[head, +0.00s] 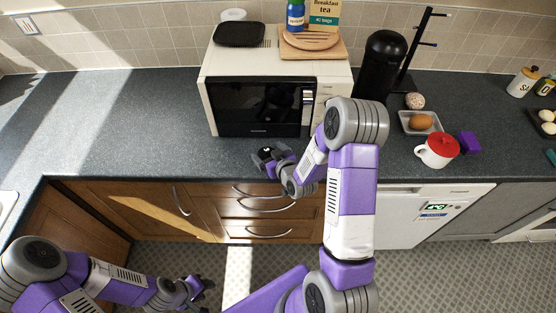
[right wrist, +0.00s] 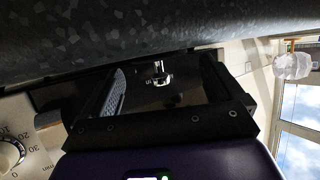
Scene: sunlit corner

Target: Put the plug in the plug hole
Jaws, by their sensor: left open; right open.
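A small black plug (head: 265,153) lies on the dark worktop in front of the microwave, at its front edge side. In the right wrist view the plug (right wrist: 162,95) shows as a dark shape with a shiny metal fitting, between my fingers in the picture. My right gripper (head: 277,161) is open beside the plug; I cannot tell whether it touches it. My left gripper (head: 203,290) is open and empty, low over the floor in front of the drawers. A pale sink edge (head: 6,203) shows at the far left. The plug hole is not in view.
The microwave (head: 262,107) stands behind the plug, and its dial (right wrist: 12,152) is close in the right wrist view. The worktop (head: 120,125) left of the microwave is clear.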

